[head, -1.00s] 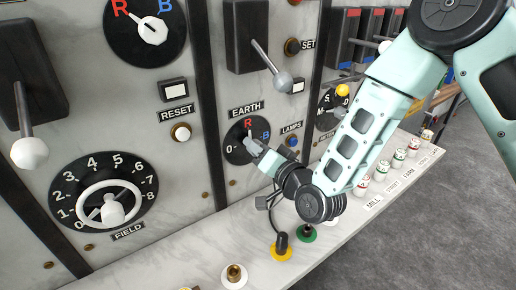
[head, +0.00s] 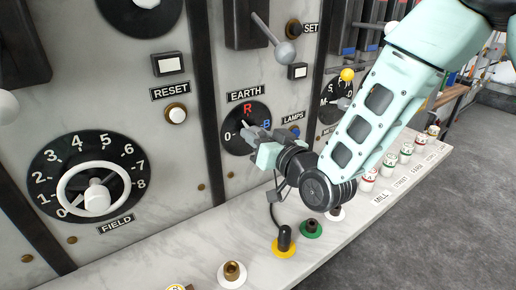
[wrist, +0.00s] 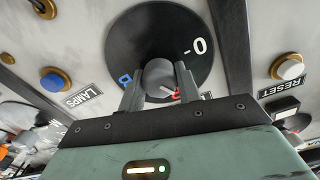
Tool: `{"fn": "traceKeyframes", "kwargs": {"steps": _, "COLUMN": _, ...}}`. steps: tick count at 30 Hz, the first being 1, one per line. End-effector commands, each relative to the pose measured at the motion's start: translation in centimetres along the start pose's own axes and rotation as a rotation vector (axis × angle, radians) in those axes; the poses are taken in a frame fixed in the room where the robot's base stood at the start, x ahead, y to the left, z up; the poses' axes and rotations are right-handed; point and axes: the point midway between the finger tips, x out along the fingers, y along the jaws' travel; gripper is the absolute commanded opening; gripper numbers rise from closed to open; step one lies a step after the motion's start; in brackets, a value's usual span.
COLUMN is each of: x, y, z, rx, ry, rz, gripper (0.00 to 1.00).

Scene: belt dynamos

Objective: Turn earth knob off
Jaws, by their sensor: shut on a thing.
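The earth knob is a small grey knob (wrist: 159,74) at the centre of a round black dial (head: 236,143) marked 0, R and B, under the EARTH label (head: 245,93). In the head view a thin white pointer line shows just below the red R; my fingers hide most of the knob. My gripper (head: 262,135) reaches the dial from the right. In the wrist view its two fingers (wrist: 160,84) stand on either side of the knob and are shut on it. There the 0 is at the upper right, the B at the left, and the R is partly covered near the right finger.
The RESET button (head: 176,114) and FIELD wheel (head: 97,195) are to the left. A lever with a grey ball (head: 285,52) hangs above the dial. The LAMPS button (head: 294,131) is close at the right. A marble ledge (head: 190,250) with several terminals runs below.

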Motion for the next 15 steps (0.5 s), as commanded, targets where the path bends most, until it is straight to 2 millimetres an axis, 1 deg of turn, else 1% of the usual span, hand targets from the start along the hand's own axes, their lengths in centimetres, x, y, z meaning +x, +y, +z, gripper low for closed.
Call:
{"fn": "traceKeyframes", "kwargs": {"steps": 1, "x": -0.02, "y": 0.07, "z": 0.55, "rx": -0.045, "ry": 0.003, "rz": -0.002, "gripper": 0.11}}
{"fn": "traceKeyframes", "kwargs": {"steps": 15, "x": -0.04, "y": -0.01, "z": 0.56, "rx": -0.491, "ry": 0.003, "rz": 0.000, "gripper": 0.11}}
